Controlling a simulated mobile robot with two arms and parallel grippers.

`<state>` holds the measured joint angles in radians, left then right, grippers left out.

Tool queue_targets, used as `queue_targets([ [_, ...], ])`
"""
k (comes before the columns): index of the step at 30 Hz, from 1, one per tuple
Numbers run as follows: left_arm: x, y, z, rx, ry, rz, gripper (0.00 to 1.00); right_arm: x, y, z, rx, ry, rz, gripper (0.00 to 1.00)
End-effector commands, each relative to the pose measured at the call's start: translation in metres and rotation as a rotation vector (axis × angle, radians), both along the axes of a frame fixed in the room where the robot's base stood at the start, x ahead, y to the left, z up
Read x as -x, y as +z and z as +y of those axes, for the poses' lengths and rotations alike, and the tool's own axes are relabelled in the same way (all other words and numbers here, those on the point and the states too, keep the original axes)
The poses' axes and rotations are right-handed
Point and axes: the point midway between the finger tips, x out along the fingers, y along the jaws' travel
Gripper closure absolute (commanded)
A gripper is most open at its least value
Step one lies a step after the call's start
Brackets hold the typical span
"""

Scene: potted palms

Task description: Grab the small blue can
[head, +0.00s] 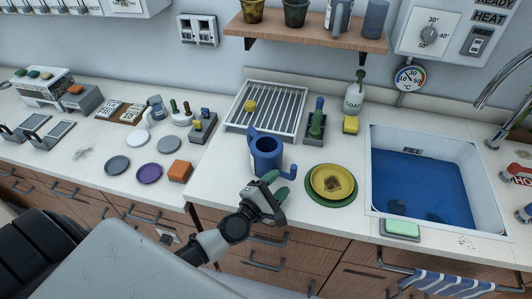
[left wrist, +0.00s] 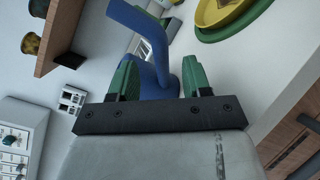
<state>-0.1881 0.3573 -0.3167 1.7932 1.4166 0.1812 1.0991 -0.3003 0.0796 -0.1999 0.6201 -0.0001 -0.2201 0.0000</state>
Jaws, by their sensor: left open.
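The small blue can (head: 266,158) stands upright on the white counter, left of the yellow bowl, with its spout pointing up to the left. My left gripper (head: 276,187) is open, with green fingertips, just in front of the can's lower part. In the left wrist view the blue can (left wrist: 150,35) shows beyond and between the two open fingers of the left gripper (left wrist: 160,75). The can is not visibly gripped; whether a finger touches it I cannot tell. My right gripper is not in view.
A yellow bowl (head: 331,180) on a green plate (head: 313,188) stands right of the can. A drying rack (head: 290,96) and a brush holder (head: 315,127) are behind it. The blue-filled sink (head: 410,180) is farther right. An orange block (head: 180,171) lies left.

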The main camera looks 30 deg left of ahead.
Motion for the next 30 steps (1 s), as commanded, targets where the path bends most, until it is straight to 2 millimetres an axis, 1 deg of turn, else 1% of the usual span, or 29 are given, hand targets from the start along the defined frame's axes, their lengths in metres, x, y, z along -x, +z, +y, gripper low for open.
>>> queue_targets([
  [1, -0.005, 0.001, -0.001, 0.000, 0.000, -0.001, 0.52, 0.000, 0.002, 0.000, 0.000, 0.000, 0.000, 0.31],
  [5, -0.012, 0.000, -0.002, -0.002, -0.001, 0.000, 0.52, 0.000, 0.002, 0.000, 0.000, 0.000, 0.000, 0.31],
  [12, -0.045, -0.003, -0.004, -0.002, -0.001, -0.002, 0.52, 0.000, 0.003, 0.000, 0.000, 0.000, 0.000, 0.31],
  [15, -0.055, -0.004, -0.007, -0.002, -0.002, -0.001, 0.52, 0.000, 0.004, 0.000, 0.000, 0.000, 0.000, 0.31],
  [18, -0.060, -0.004, -0.007, -0.002, -0.001, 0.000, 0.52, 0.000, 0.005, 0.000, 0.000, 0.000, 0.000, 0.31],
  [24, -0.060, -0.004, -0.008, -0.002, -0.002, 0.001, 0.52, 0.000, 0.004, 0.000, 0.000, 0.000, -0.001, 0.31],
  [26, -0.060, -0.004, -0.008, -0.002, -0.002, 0.001, 0.59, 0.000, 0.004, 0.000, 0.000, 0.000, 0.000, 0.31],
  [30, -0.060, -0.004, -0.008, -0.002, -0.002, 0.001, 0.81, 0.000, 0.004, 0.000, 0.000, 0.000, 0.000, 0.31],
])
